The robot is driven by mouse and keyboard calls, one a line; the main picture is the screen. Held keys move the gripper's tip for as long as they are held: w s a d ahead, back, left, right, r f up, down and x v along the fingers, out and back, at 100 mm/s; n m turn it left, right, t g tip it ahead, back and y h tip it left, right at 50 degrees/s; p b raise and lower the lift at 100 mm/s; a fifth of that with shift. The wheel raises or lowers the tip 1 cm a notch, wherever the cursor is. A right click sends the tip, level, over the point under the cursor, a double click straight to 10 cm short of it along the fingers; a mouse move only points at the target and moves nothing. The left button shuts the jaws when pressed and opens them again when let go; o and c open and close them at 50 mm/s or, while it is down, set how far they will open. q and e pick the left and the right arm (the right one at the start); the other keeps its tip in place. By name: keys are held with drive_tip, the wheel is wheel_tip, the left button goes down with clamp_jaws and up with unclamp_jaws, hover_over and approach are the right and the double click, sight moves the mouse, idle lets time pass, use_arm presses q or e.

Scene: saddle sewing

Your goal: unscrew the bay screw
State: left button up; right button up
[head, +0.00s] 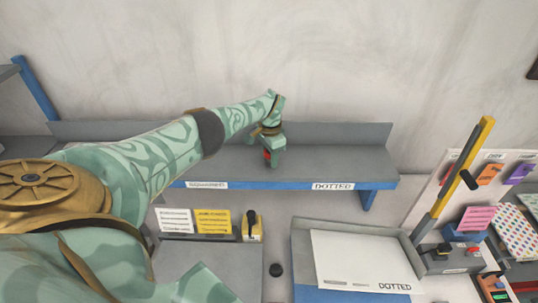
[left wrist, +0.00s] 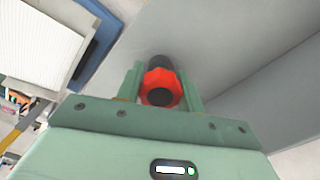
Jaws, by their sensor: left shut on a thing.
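The bay screw appears to be the red lobed knob with a black centre (left wrist: 162,88). In the left wrist view it sits between the two green fingers of my left gripper (left wrist: 161,78). A dark cylindrical part shows just beyond the knob. In the head view my left gripper (head: 272,153) is over the grey shelf, and a bit of the red knob (head: 267,155) shows beside its fingers. The gripper is shut on the knob. Whether the screw is still threaded in cannot be seen. My right gripper is not in view.
The grey shelf (head: 330,163) has a raised back edge and blue front with labels, one reading DOTTED. The shelf's right part is clear.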

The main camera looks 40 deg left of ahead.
use_arm(q)
drive_tip(key=shift+n+p, duration=0.35)
drive_tip(key=shift+n, duration=1.05)
drive_tip(key=shift+n+p, duration=0.35)
drive_tip(key=shift+n, duration=1.35)
drive_tip(key=n, duration=0.3)
